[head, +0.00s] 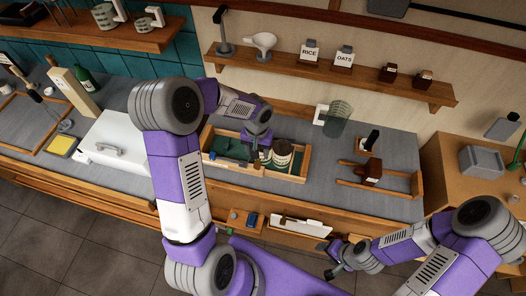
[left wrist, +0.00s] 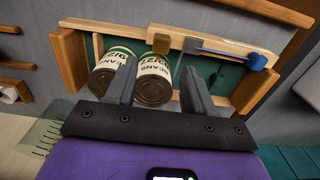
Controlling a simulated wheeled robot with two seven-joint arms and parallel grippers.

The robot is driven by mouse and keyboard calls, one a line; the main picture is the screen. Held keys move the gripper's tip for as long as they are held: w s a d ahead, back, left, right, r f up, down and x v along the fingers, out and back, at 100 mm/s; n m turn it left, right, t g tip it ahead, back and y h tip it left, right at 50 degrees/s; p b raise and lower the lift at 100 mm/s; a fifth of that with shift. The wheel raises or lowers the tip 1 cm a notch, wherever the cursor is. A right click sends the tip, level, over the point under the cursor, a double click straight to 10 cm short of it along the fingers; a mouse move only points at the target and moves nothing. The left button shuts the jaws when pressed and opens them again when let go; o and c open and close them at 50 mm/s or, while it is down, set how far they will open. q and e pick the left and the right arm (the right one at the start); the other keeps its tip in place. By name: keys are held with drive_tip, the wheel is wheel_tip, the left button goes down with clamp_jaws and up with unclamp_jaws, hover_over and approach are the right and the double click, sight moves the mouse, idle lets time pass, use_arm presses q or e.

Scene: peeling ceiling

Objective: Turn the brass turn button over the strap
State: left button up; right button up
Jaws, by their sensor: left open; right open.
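A wooden crate (head: 300,180) stands on the counter, and its rim also shows in the left wrist view (left wrist: 112,27). In the left wrist view a small brass block (left wrist: 161,43), apparently the turn button, sits on the crate's far rail. A thin grey strip (left wrist: 215,50), perhaps the strap, runs beside it to a blue end piece (left wrist: 257,62); the two look apart. My left gripper (left wrist: 160,88) is open, fingers spread over the crate short of the block; its arm hides part of the crate in the head view. My right gripper (head: 332,262) is open, low by the counter's front.
Two bean cans (left wrist: 153,80) stand in the crate below the left fingers. A green translucent cylinder (head: 338,120) is behind the crate. A wooden frame (head: 408,184) lies right of it, a white box (head: 118,140) left. A shelf (head: 330,75) hangs above.

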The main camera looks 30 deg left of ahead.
sight(257, 163)
use_arm(q)
drive_tip(key=f, duration=0.7)
drive_tip(key=shift+s, duration=0.3)
drive_tip(key=shift+c, duration=0.4)
clamp_jaws()
